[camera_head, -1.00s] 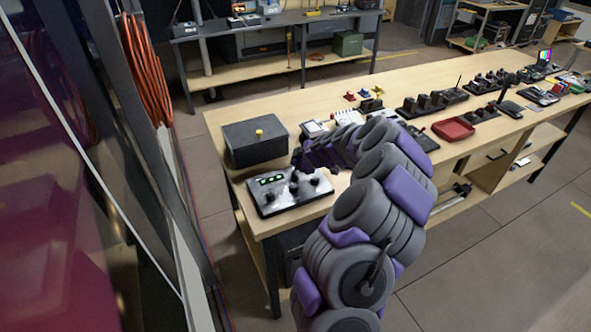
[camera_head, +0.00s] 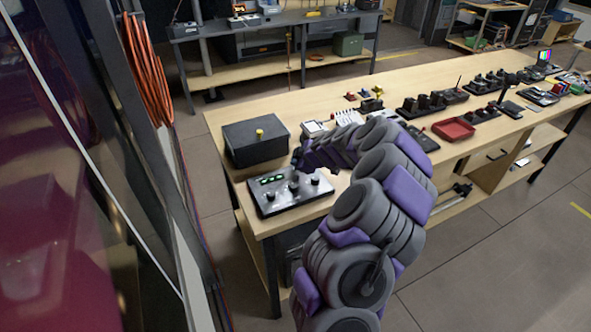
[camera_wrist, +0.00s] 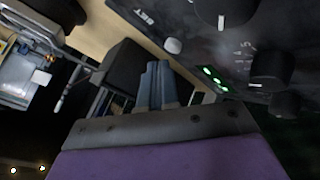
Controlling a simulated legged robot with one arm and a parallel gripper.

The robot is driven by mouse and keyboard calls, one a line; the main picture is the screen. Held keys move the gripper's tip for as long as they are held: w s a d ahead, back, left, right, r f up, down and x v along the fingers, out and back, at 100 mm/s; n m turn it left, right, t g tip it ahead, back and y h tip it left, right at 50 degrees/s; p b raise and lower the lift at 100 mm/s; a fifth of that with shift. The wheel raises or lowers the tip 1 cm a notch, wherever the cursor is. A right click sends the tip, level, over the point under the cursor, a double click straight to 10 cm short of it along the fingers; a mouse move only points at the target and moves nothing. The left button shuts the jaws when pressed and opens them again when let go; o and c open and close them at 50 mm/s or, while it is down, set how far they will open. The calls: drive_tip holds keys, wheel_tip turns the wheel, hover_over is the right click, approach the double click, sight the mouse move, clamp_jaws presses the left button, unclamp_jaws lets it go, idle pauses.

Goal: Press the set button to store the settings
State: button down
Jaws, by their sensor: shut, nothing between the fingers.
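The dark control panel (camera_head: 284,203) lies on the near left end of the wooden bench, with a green display and several black knobs. In the wrist view the panel (camera_wrist: 225,48) fills the upper right, and a pale rounded button (camera_wrist: 173,45) sits beside the label "SET". My gripper (camera_head: 296,166) hangs over the back part of the panel in the head view. In the wrist view my gripper (camera_wrist: 158,72) is shut and empty, its blue-grey fingertips just below and left of the button in the picture. Contact with the button cannot be made out.
A black box with a yellow knob (camera_head: 257,141) stands behind the panel. A white switch unit (camera_head: 313,128), a red tray (camera_head: 453,129) and several black devices line the bench to the right. A glossy glass pane and coiled orange hose (camera_head: 147,75) are at left.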

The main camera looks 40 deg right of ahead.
drive_tip(key=shift+f+b, duration=0.35)
drive_tip(key=shift+b, duration=0.25)
drive_tip(key=shift+a+f, duration=0.1)
drive_tip(key=shift+f, duration=0.3)
idle(0.6)
drive_tip(key=shift+r, duration=0.85)
drive_tip(key=shift+r+p, duration=0.55)
drive_tip(key=shift+r, duration=1.95)
